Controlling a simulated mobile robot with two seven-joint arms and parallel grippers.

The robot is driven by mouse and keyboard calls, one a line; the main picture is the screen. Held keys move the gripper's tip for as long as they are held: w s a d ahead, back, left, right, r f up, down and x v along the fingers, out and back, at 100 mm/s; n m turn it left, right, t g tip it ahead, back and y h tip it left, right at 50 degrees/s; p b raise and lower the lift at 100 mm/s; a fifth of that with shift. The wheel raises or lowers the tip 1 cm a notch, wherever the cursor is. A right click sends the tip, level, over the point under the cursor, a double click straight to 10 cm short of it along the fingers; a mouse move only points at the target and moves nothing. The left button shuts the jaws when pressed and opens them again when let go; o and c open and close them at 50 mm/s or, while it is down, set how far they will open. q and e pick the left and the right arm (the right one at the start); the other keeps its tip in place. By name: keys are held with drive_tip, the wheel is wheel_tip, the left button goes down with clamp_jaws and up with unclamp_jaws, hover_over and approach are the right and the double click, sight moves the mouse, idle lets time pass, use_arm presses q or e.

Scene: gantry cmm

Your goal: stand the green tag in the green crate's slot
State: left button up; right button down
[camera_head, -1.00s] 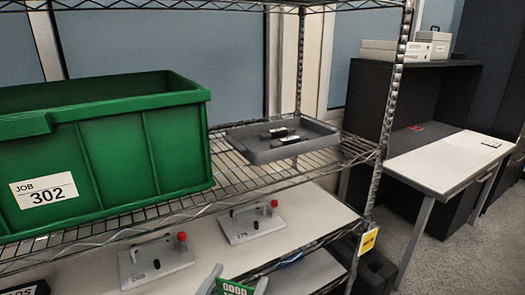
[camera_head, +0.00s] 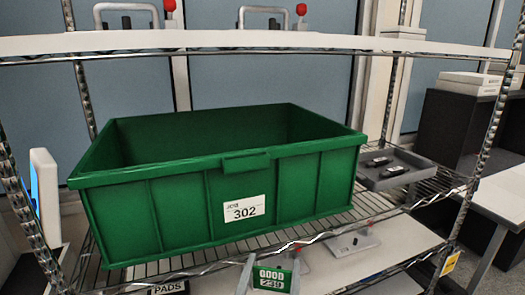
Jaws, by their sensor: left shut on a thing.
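The green crate (camera_head: 180,203) stands on the wire shelf in the middle of the view, open at the top. Its front carries a white label reading JOB 302. A small green holder (camera_head: 246,161) sits at the middle of its front rim; I cannot see into its slot. My left gripper (camera_head: 271,276) is at the bottom centre, shut on the green tag (camera_head: 272,278), which reads GOOD 239. The tag is upright, below and in front of the crate, apart from it. My right gripper is not in view.
A grey tray (camera_head: 400,174) with dark items stands right of the crate. Shelf posts (camera_head: 490,150) rise at both sides. A white screen-like panel (camera_head: 45,200) stands at left.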

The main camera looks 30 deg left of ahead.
use_arm(q)
wheel_tip(320, 180, up, 12)
drive_tip(key=w+a+n+g+y+p, duration=0.1)
drive_tip(key=w+n+g+y+p, duration=0.15)
drive_tip(key=y+p, duration=0.35)
wheel_tip(320, 180, up, 11)
drive_tip(key=n+g+y+p, duration=0.3)
drive_tip(key=n, duration=0.1)
hover_over(247, 157)
drive_tip(key=s, duration=0.1)
drive_tip(key=shift+d, duration=0.3)
drive_tip(key=shift+d+f+b, duration=0.1)
drive_tip(key=shift+f+b, duration=0.35)
drive_tip(key=shift+f, duration=0.65)
drive_tip(key=shift+f+p, duration=0.2)
drive_tip(key=shift+p, duration=0.2)
drive_tip(key=o, duration=1.1)
drive_tip(key=shift+c, duration=0.2)
